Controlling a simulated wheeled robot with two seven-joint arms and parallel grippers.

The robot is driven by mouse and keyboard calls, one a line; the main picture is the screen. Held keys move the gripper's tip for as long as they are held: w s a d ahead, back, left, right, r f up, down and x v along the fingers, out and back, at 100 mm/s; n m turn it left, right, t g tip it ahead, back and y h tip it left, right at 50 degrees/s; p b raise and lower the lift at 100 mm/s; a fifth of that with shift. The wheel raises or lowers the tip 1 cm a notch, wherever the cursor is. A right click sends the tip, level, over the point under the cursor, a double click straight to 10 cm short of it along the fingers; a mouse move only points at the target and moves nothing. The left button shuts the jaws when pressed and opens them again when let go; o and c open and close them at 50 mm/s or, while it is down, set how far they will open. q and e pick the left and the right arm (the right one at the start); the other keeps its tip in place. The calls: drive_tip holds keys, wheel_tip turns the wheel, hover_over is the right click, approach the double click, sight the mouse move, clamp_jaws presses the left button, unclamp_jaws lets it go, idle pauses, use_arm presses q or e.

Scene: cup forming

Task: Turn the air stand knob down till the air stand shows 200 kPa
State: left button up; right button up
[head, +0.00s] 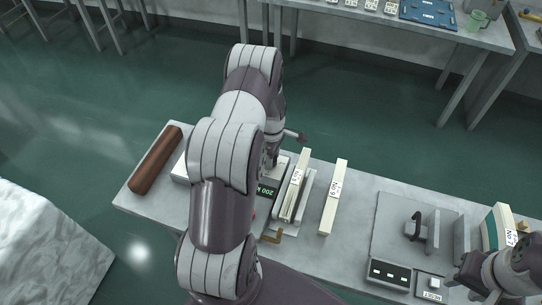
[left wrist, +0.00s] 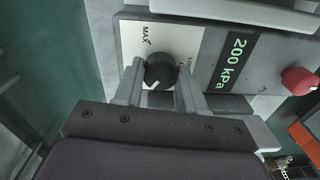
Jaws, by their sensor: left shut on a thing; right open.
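The air stand (left wrist: 205,60) fills the upper part of the left wrist view, with its green display (left wrist: 234,62) reading 200 kPa. Its black round knob (left wrist: 159,71) sits on a white plate marked MAX. My left gripper (left wrist: 160,88) is shut on the knob, one finger on each side. In the head view, my left arm hides the knob and much of the stand; part of the display (head: 267,190) shows beside it. My left gripper (head: 272,158) is partly hidden there. My right gripper (head: 472,284) is open at the lower right, above the table.
On the table (head: 345,250), pale labelled bars (head: 333,198) stand right of the stand. A brown roll (head: 155,160) lies at the left end. A grey fixture (head: 418,228) and black panel (head: 389,274) are near my right gripper.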

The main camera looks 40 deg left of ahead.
use_arm(q)
drive_tip(key=shift+r, duration=0.1)
drive_tip(key=o, duration=1.1)
drive_tip(key=shift+c, duration=0.2)
wheel_tip(320, 180, up, 13)
drive_tip(key=b, duration=0.2)
drive_tip(key=shift+w, duration=0.15)
drive_tip(key=shift+f, duration=0.2)
